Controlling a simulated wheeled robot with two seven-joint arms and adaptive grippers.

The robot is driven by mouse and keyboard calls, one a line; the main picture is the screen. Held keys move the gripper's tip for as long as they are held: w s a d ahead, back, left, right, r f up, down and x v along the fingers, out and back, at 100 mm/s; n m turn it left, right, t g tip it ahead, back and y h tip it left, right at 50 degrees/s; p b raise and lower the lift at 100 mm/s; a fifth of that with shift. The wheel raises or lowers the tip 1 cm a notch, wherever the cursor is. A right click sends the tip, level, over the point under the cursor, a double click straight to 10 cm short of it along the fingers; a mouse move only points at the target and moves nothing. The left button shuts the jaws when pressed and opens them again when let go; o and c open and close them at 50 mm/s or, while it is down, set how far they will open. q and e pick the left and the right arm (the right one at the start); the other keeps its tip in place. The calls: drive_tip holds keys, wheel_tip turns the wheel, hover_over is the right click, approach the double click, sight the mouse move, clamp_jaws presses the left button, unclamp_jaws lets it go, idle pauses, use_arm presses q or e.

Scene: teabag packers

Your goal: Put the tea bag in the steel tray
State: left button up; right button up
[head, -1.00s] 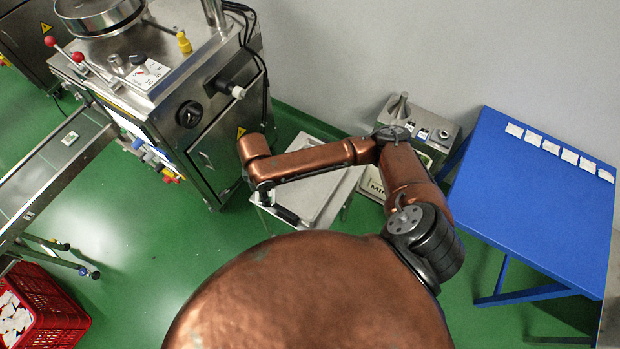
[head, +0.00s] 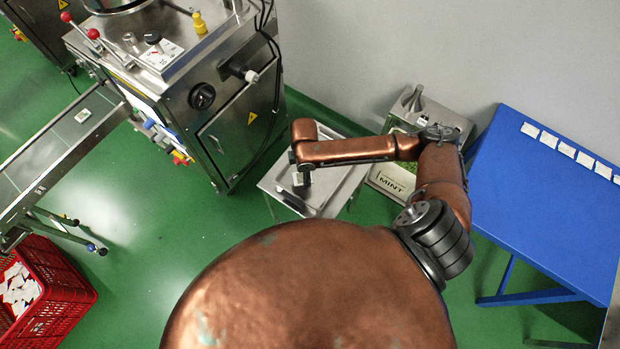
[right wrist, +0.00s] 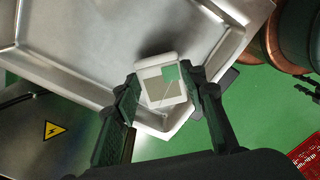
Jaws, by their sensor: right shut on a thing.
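A small square tea bag (right wrist: 162,88) with a pale packet and a green patch is between the fingers of my right gripper (right wrist: 166,98), which is shut on it. The steel tray (right wrist: 75,70) fills much of the right wrist view, and the tea bag shows over its corner and rim. In the head view my right gripper (head: 301,178) points down over the left part of the steel tray (head: 325,203). The tea bag is hidden there. I cannot tell its exact height above the tray. My left gripper is not in view.
A steel packing machine (head: 220,110) stands left of the tray. Several packets lie on a blue table (head: 530,210). A red crate (head: 60,300) and conveyor (head: 50,160) are on the left.

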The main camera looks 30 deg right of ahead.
drive_tip(key=f, duration=0.1)
drive_tip(key=d+f, duration=0.1)
drive_tip(key=f, duration=0.1)
drive_tip(key=f+b, duration=0.1)
drive_tip(key=shift+s+d+f, duration=0.15)
drive_tip(key=shift+d+f, duration=0.25)
drive_tip(key=shift+f, duration=0.2)
drive_tip(key=shift+o, duration=0.8)
drive_tip(key=o, duration=0.5)
drive_tip(key=shift+c, duration=0.2)
wheel_tip(320, 180, up, 12)
drive_tip(key=shift+r+p, duration=0.1)
drive_tip(key=shift+p, duration=1)
